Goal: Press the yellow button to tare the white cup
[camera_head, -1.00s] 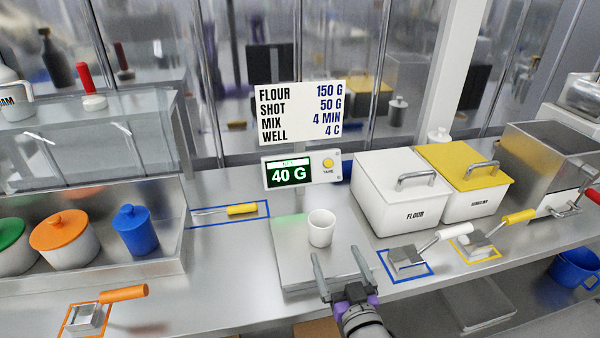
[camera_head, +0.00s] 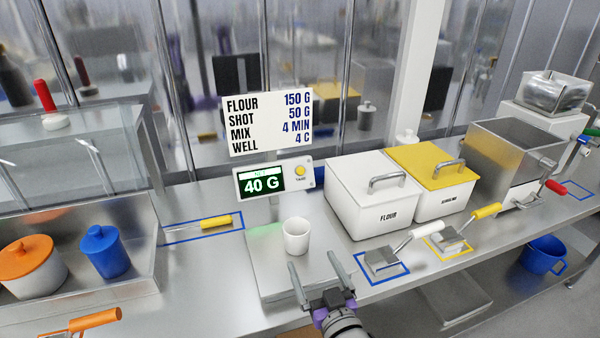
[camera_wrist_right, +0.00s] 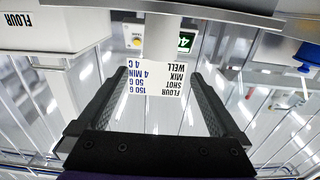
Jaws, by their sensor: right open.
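The white cup (camera_head: 296,236) stands upright on the scale plate (camera_head: 270,271). Behind it, the scale display (camera_head: 262,184) reads 40 G in green. The round yellow button (camera_head: 300,171), marked TARE, sits on the display's right side. In the right wrist view the yellow button (camera_wrist_right: 136,43) shows small and upside down, beyond the fingers. My right gripper (camera_head: 318,282) is open and empty in front of the cup, over the front part of the plate, apart from cup and button. My left gripper is not in view.
A recipe sign (camera_head: 270,121) stands above the display. A white flour bin (camera_head: 372,200) and a yellow-lidded bin (camera_head: 446,180) stand right of the scale. Scoops lie in front of them. A yellow-handled tool (camera_head: 214,222) lies left. Space above the plate's left part is clear.

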